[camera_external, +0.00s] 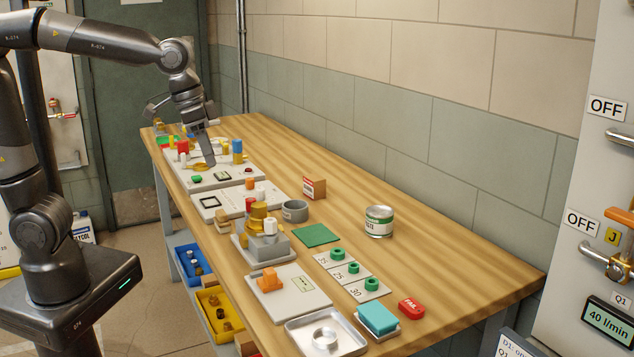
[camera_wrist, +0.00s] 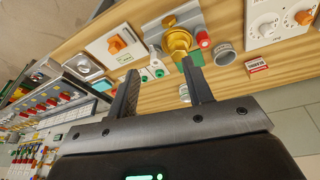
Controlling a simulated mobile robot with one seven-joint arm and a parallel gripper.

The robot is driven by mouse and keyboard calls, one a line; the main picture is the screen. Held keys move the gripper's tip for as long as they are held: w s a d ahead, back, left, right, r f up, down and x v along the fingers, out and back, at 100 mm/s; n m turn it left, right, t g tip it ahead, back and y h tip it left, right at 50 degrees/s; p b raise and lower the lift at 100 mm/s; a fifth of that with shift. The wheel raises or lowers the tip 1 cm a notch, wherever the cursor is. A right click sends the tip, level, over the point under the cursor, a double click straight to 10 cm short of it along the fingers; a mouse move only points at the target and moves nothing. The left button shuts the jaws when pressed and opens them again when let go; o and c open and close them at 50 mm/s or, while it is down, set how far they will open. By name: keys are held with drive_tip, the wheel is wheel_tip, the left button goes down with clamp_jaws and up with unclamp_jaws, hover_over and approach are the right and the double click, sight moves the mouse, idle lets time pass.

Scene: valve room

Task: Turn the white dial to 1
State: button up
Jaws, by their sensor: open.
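A white panel (camera_external: 233,203) lies on the bench in the external view, with a small white knob (camera_external: 260,186) beside an orange one at its far right. In the wrist view, a white dial (camera_wrist: 265,29) sits on a pale panel at the upper right, next to an orange dial (camera_wrist: 303,16). The dial's marks are too small to read. My gripper (camera_external: 208,158) hangs pointing down over the far part of the bench, left of and beyond the white knob. In the wrist view my gripper (camera_wrist: 160,68) has its fingers apart with nothing held, away from the dial.
A brass valve (camera_external: 259,218) with a red knob and a grey cup (camera_external: 295,211) stand nearer. A can (camera_external: 379,221) and a small box (camera_external: 314,188) stand toward the wall. Another panel (camera_external: 222,172) with coloured parts lies under my gripper. The bench's right side is mostly clear.

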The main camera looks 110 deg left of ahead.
drive_tip(key=w+a+f+n+g, duration=0.1)
drive_tip(key=a+f+n, duration=0.1)
drive_tip(key=a, duration=0.6)
drive_tip(key=w+a+f+n+g, duration=0.1)
drive_tip(key=a+f+n, duration=0.1)
drive_tip(key=a, duration=0.6)
drive_tip(key=n+h, duration=0.1)
drive_tip(key=n, duration=0.2)
approach(260, 189)
drive_tip(key=shift+g, duration=0.3)
drive_tip(key=f, duration=0.9)
drive_tip(key=shift+w+a, duration=0.2)
drive_tip(key=shift+w, duration=0.15)
drive_tip(key=c, duration=1)
drive_tip(key=shift+m, duration=2.8)
